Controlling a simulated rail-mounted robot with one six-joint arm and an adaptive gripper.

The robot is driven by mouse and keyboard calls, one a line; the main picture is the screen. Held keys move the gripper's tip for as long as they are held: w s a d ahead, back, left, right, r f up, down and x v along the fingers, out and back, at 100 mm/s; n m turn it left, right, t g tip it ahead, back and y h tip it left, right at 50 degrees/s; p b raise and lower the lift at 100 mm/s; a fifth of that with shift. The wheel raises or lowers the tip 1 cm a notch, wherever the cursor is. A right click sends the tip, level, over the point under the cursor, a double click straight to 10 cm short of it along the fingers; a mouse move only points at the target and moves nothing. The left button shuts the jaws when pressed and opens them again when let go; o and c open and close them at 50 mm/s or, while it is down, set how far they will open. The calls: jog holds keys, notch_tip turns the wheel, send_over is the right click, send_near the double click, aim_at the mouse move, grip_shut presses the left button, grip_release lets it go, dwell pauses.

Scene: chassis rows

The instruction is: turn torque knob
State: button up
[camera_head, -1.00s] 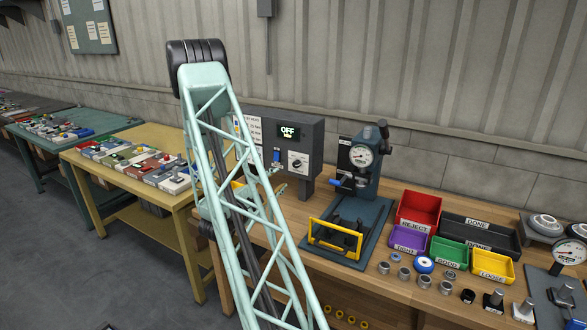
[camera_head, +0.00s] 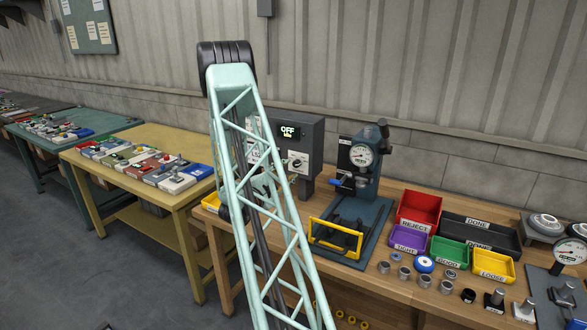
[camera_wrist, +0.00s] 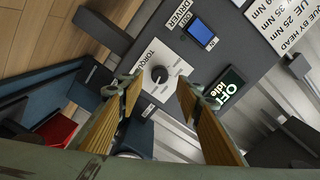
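The torque knob (camera_wrist: 159,74) is a round black dial with a white pointer mark on a white plate marked TORQUE, in the wrist view. It also shows small in the head view (camera_head: 297,163), on the front of the grey control box (camera_head: 314,139). The box's display (camera_wrist: 224,92) reads OFF and Idle. My gripper (camera_wrist: 154,88) is open, its two wooden-looking fingers apart with the knob showing beyond and between their tips. No contact with the knob is visible. In the head view my arm's lattice link hides most of the gripper.
A blue switch (camera_wrist: 198,32) sits on the panel under the DRIVER label. A blue press with a gauge (camera_head: 361,156) stands right of the box, a yellow handle frame (camera_head: 336,236) before it. Several coloured bins, including a red one (camera_head: 420,206), lie further right.

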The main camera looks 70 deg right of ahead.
aim_at(295, 165)
jog(key=shift+s+d, duration=0.15)
jog(key=shift+d, duration=1.1)
jog(key=shift+s+d, duration=0.15)
jog(key=shift+d, duration=1.05)
jog(key=shift+c, duration=0.7)
jog(key=c, duration=0.7)
